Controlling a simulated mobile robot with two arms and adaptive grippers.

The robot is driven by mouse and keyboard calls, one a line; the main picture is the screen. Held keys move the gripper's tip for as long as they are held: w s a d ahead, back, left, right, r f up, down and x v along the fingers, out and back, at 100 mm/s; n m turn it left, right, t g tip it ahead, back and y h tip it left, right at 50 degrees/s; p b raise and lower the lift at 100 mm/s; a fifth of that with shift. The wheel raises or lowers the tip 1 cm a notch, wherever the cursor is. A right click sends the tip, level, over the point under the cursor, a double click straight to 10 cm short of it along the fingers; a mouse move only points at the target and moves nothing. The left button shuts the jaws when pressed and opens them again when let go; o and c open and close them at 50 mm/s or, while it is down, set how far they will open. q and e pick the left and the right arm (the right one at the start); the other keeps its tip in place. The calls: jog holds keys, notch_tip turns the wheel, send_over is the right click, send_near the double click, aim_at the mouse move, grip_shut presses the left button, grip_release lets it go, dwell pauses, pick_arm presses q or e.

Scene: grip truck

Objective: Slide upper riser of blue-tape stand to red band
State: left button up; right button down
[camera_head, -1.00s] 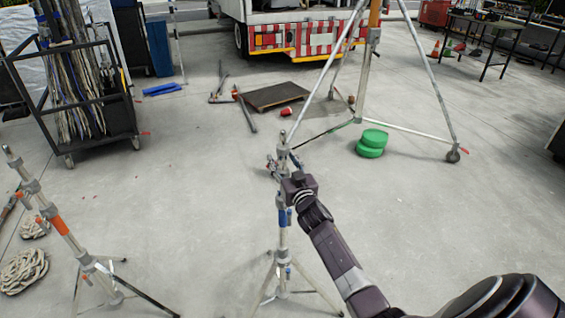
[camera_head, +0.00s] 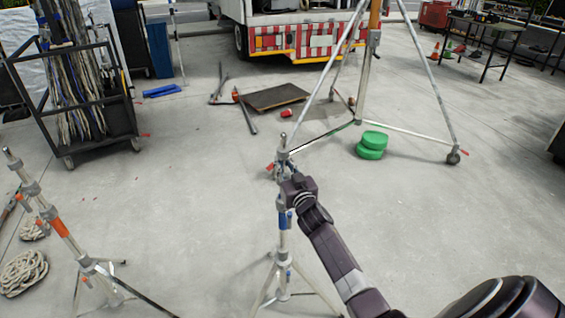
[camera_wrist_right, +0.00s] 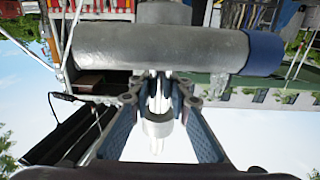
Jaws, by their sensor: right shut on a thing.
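The blue-tape stand (camera_head: 283,245) stands upright on its legs in the middle of the head view, with blue tape on its lower column. In the right wrist view, the fingers (camera_wrist_right: 160,98) close around a pale metal tube, and a grey cylinder with a blue end (camera_wrist_right: 165,48) crosses close by. A small red spot shows beside the upper collars; I cannot make out a red band on the riser. My left gripper is out of view.
An orange-taped stand (camera_head: 60,226) stands at the left beside coiled rope (camera_head: 24,271). A wheeled cart (camera_head: 75,135) stands back left. Open concrete surrounds the blue-tape stand.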

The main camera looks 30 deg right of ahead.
jog(key=shift+w+r+p, duration=0.1)
jog(key=shift+r+p, duration=1.8)
jog(key=shift+r, duration=0.7)
jog(key=shift+r+p, duration=6.4)
jog(key=shift+r, duration=0.6)
notch_tip(320, 180, up, 5)
send_over(286, 154)
jog(key=w, duration=0.3)
jog(key=shift+s+d+r, duration=0.1)
jog(key=shift+d, duration=0.2)
jog(key=c, duration=1.6)
grip_release()
jog(key=shift+s, duration=0.2)
jog(key=shift+o, duration=0.5)
jog(key=shift+w+f, duration=0.1)
jog(key=shift+f, duration=0.15)
